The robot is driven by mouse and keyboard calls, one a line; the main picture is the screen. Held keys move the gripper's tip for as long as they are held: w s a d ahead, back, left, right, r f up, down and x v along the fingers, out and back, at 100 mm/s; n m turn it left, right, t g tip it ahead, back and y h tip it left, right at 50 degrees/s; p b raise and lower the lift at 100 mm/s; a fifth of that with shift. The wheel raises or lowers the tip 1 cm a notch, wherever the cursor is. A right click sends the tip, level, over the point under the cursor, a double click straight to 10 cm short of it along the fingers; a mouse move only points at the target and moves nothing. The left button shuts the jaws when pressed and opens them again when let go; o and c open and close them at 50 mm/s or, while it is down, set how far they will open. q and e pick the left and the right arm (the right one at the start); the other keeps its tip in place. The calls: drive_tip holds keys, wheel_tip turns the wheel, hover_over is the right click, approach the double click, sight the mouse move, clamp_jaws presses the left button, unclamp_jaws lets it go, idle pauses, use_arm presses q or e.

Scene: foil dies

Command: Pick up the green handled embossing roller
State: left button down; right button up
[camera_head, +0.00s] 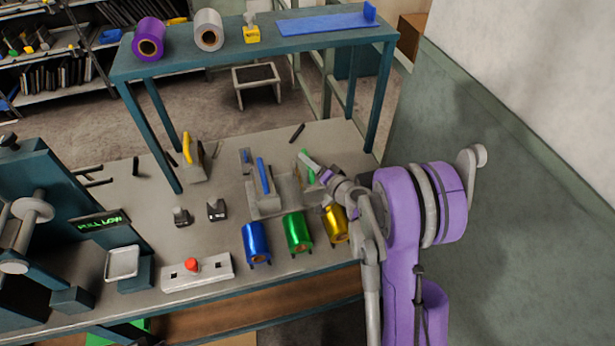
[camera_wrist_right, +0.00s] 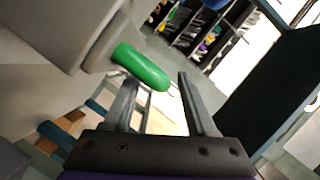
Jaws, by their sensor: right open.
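The green handled roller's green handle (camera_head: 308,166) shows in the head view in a grey holder on the bench, partly hidden by my right gripper (camera_head: 320,170). In the right wrist view the green handle (camera_wrist_right: 141,67) sticks out from a pale grey block, and its rounded end lies near the fingertips. My right gripper (camera_wrist_right: 157,82) is open, with one finger on each side of a gap and nothing held. I cannot tell whether a finger touches the handle. The roller's drum is not clear in either view. My left gripper is not in view.
A blue handled tool (camera_head: 263,175) stands left of the green one, and a yellow handled tool (camera_head: 187,148) is farther left. Blue (camera_head: 256,241), green (camera_head: 298,232) and gold (camera_head: 335,224) foil rolls stand along the front. A teal shelf (camera_head: 225,52) spans the back.

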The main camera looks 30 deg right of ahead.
drive_tip(key=shift+x, duration=1.05)
drive_tip(key=shift+s, duration=0.1)
drive_tip(key=shift+c, duration=0.4)
clamp_jaws()
